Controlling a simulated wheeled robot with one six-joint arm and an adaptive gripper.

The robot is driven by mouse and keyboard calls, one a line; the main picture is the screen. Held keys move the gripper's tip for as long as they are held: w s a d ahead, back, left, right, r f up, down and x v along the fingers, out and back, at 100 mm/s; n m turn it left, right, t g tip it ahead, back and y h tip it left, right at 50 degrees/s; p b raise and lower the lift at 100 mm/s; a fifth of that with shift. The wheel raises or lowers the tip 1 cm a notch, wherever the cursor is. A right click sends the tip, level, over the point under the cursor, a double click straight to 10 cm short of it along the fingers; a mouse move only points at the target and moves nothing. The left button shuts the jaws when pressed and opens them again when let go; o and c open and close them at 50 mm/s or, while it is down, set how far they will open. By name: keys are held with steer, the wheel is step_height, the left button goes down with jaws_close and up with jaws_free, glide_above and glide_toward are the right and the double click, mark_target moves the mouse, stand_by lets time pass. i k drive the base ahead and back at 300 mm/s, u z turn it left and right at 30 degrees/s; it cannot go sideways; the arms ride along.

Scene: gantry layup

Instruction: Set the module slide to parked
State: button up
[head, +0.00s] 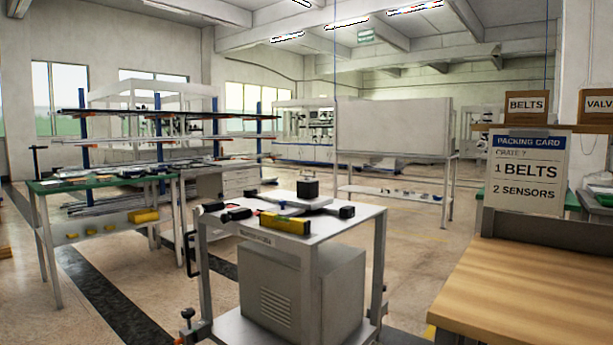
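I cannot pick out the module slide or a parked marking with certainty. A grey metal cart (225,235) stands in the middle of the head view. On its top are a black cube (308,188), a yellow block (285,223) and several dark, flat parts (238,214). A long white gantry-like frame (150,92) stands at the back left, partly hidden by racks. My gripper is not in view.
A grey cabinet (300,290) sits on the cart's lower shelf. A green-topped bench (75,185) stands left, a wooden bench (540,290) right with a packing card (525,170) above it. Open floor (410,235) lies between the cart and the back table (395,165).

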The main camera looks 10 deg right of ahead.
mark_target(308, 197)
steer(key=u, duration=0.6)
steer(key=i, duration=1.2)
steer(key=z, duration=0.25)
